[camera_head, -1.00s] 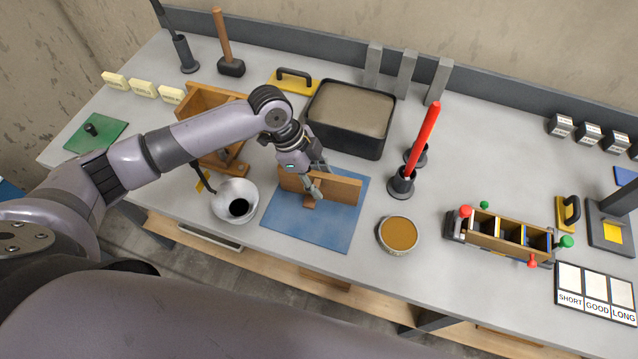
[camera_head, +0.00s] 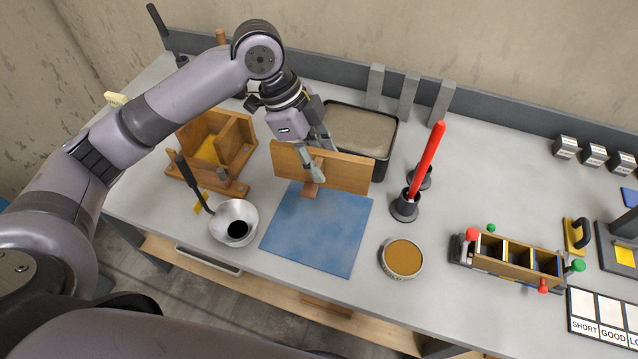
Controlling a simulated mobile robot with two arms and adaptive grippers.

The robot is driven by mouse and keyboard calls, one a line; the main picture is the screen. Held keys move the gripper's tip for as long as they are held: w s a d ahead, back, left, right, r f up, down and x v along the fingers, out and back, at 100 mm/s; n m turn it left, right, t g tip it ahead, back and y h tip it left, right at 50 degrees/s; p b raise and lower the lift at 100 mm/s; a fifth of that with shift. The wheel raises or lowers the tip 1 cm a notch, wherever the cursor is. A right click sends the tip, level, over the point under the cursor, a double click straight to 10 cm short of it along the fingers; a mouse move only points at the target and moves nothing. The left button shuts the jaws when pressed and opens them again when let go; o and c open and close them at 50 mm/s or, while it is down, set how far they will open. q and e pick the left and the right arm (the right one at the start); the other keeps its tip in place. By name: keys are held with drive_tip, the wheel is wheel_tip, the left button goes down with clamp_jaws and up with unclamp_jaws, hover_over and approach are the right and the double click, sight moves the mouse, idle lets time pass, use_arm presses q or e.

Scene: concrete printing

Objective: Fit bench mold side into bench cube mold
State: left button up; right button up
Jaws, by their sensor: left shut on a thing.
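The bench mold side (camera_head: 345,172) is a brown wooden panel with a small wooden handle. My left gripper (camera_head: 318,170) is shut on it and holds it upright above the blue mat (camera_head: 318,232). The bench cube mold is likely the open wooden box (camera_head: 238,150) at the left, with wooden walls, a yellow patch inside and a base board in front. My left arm passes above and behind it. The gripper and panel are to the right of the box, apart from it. My right gripper is not in view.
A black tub of grey material (camera_head: 352,127) is behind the panel. A red rod (camera_head: 427,160) stands in a holder to the right. A round tan-filled dish (camera_head: 403,258) sits right of the mat.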

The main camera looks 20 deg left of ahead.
sight(290, 158)
use_arm(q)
wheel_tip(290, 158, up, 5)
drive_tip(key=shift+r, duration=0.2)
drive_tip(key=a+f+n+t+y, duration=0.1)
drive_tip(key=f+n, duration=0.1)
drive_tip(key=n, duration=0.2)
drive_tip(key=a+f+n+t+b, duration=0.1)
drive_tip(key=a+f+n, duration=0.1)
drive_tip(key=n, duration=0.2)
drive_tip(key=a+f+n+t+y+b, duration=0.1)
drive_tip(key=f+n+t, duration=0.1)
drive_tip(key=n, duration=0.2)
drive_tip(key=shift+a+n+y, duration=0.15)
drive_tip(key=shift+n+y, duration=0.15)
drive_tip(key=shift+n, duration=0.1)
drive_tip(key=n+y, duration=0.1)
drive_tip(key=n, duration=0.1)
drive_tip(key=a+f+n+b, duration=0.1)
drive_tip(key=n, duration=0.1)
drive_tip(key=shift+a+f+n+y, duration=0.1)
drive_tip(key=shift+a+n+y, duration=0.05)
drive_tip(key=shift+n+y, duration=0.2)
drive_tip(key=shift+a, duration=0.15)
